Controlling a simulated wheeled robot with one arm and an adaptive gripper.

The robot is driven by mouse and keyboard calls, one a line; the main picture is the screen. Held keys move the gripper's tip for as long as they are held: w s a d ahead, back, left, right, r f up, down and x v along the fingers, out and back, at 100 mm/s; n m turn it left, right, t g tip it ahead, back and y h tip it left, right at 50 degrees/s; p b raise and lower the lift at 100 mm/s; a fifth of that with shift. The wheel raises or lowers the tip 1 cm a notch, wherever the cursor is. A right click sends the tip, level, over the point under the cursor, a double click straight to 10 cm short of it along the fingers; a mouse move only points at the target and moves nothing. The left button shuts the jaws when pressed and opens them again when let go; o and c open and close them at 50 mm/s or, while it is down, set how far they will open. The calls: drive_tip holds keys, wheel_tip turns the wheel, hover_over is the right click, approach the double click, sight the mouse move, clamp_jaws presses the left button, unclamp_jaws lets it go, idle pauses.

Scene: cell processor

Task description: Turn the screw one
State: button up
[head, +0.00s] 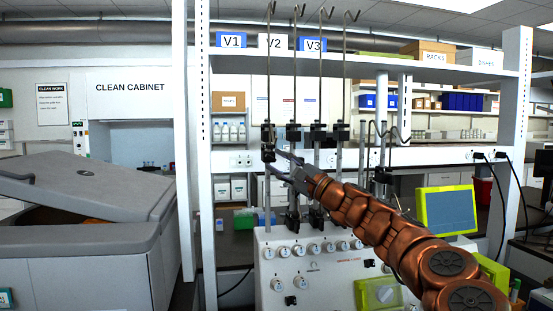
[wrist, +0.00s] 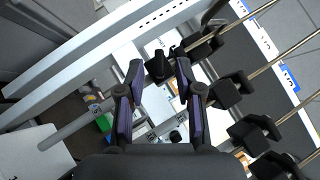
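Several thin metal rods stand upright on the white processor (head: 315,262), with black screw clamps on them. A black clamp knob (wrist: 158,67) shows between the fingertips, with no clear contact. Whether the fingers reach around it cannot be told.
More black clamps (head: 293,132) sit on the neighbouring rods close to the right. A white shelf frame (head: 350,62) stands behind the rods. A grey lidded machine (head: 90,210) is at left, and a green-framed screen (head: 446,209) at right.

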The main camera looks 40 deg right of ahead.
drive_tip(key=shift+w+a+r, duration=0.1)
drive_tip(key=shift+w+r, duration=0.1)
drive_tip(key=shift+w, duration=0.4)
clamp_jaws()
